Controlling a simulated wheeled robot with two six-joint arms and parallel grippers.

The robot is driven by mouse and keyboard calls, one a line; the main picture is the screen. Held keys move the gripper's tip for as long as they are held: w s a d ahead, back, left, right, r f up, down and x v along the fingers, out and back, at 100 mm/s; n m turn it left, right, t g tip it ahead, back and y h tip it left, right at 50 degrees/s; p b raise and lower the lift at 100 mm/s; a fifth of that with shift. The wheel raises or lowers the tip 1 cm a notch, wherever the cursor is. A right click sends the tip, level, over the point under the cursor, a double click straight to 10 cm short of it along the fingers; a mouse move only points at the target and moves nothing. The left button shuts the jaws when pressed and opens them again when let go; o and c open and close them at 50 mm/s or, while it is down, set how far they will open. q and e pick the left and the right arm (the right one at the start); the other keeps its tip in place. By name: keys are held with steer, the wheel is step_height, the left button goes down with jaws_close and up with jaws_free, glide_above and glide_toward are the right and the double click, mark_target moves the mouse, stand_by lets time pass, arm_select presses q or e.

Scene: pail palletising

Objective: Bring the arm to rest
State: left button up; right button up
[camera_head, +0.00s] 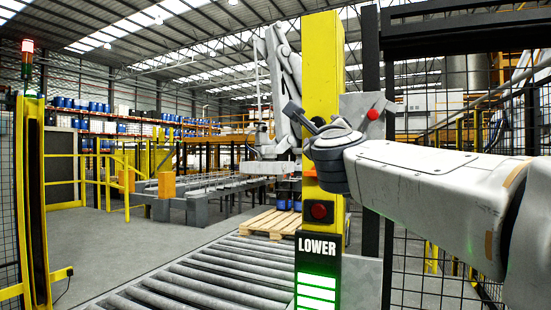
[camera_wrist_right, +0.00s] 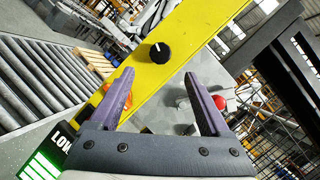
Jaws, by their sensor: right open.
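My right arm comes in from the right in the head view, and its gripper (camera_head: 302,116) is in front of the yellow post (camera_head: 321,60). In the right wrist view the gripper (camera_wrist_right: 162,84) is open, with its two dark fingers apart and nothing between them. A black knob with a white mark (camera_wrist_right: 159,52) on the yellow post shows beyond the fingertips, apart from them. I cannot make out the knob in the head view. My left gripper is in neither view.
A red button (camera_head: 373,114) sits on a grey plate beside the post, and a second red button (camera_head: 319,211) is lower down. A "LOWER" panel (camera_head: 317,246) shows green bars. A roller conveyor (camera_head: 205,275), a wooden pallet (camera_head: 270,222) and mesh fencing stand around.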

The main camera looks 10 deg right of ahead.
steer(key=w+a+f+n+g+y, duration=0.2)
steer(key=f+n, duration=0.5)
steer(key=f, duration=0.3)
steer(key=w+a+f+n+g+y, duration=0.25)
steer(key=f+n, duration=0.35)
steer(key=f, duration=0.5)
steer(key=s+a+f+n+g+y, duration=0.1)
steer(key=s+f+n+g, duration=0.3)
steer(key=f, duration=0.8)
steer(key=s+f+n+g+y, duration=0.1)
steer(key=s+f+n+g, duration=0.4)
steer(key=f, duration=0.6)
steer(key=s+d+f+n+g+h, duration=0.15)
steer(key=s+f+n+g, duration=0.25)
steer(key=s+f+n, duration=0.7)
steer(key=s+a+f+n+g+b, duration=0.1)
steer(key=s+a+f+n+b, duration=0.1)
steer(key=s+a+f+b, duration=0.4)
steer(key=s+a+f+n+g+y+b, duration=0.1)
steer(key=s+a+f+n+b, duration=0.2)
steer(key=s+b, duration=0.6)
steer(key=s+a+f, duration=0.1)
steer(key=a+f, duration=0.1)
steer(key=a, duration=0.1)
steer(key=shift+s+a+f, duration=0.35)
steer(key=shift+a, duration=0.05)
